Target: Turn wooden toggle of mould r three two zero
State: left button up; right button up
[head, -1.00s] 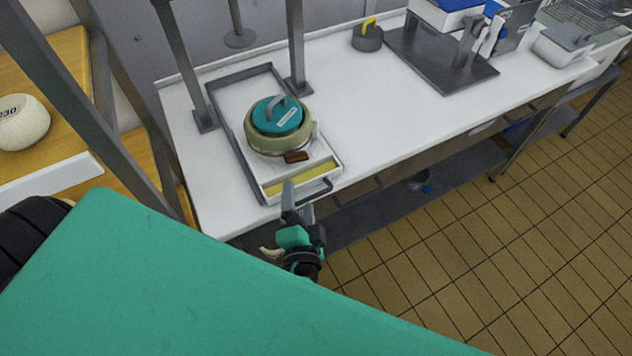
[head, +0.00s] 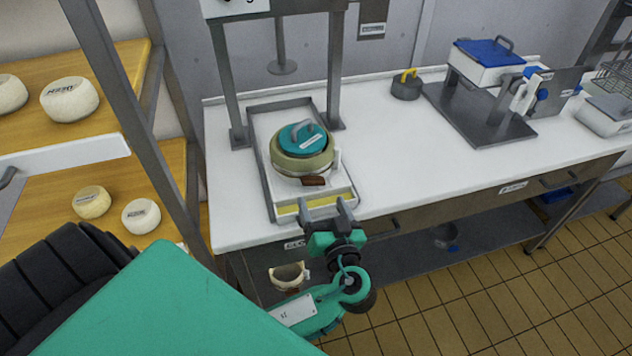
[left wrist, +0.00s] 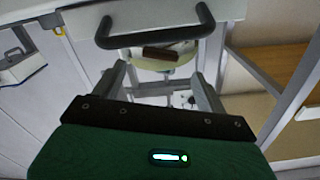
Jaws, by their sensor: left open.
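A round olive-cream mould (head: 302,168) with a teal lid (head: 303,138) stands on a tray (head: 266,180) on the white worktop. I cannot read the lid's label. The brown wooden toggle (head: 313,181) sits low on the mould's front side. In the left wrist view the toggle (left wrist: 158,53) shows beyond the dark tray handle (left wrist: 205,22). My left gripper (head: 323,210) is open and empty at the tray's front edge, short of the toggle. In the left wrist view its fingers (left wrist: 160,85) are spread below the toggle. My right gripper is not in view.
Metal posts (head: 334,80) rise beside the tray. A grey weight with a yellow handle (head: 406,86) and a metal stand (head: 480,115) are to the right. Another cream pot (head: 287,276) is under the worktop. Cheeses (head: 70,99) lie on wooden shelves at left. The worktop's middle is clear.

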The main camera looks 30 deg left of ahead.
aim_at(315, 184)
pick_arm(q)
jog(key=p+x, duration=0.1)
jog(key=x, duration=0.5)
jog(key=shift+w+a, duration=0.2)
jog(key=shift+a, duration=0.15)
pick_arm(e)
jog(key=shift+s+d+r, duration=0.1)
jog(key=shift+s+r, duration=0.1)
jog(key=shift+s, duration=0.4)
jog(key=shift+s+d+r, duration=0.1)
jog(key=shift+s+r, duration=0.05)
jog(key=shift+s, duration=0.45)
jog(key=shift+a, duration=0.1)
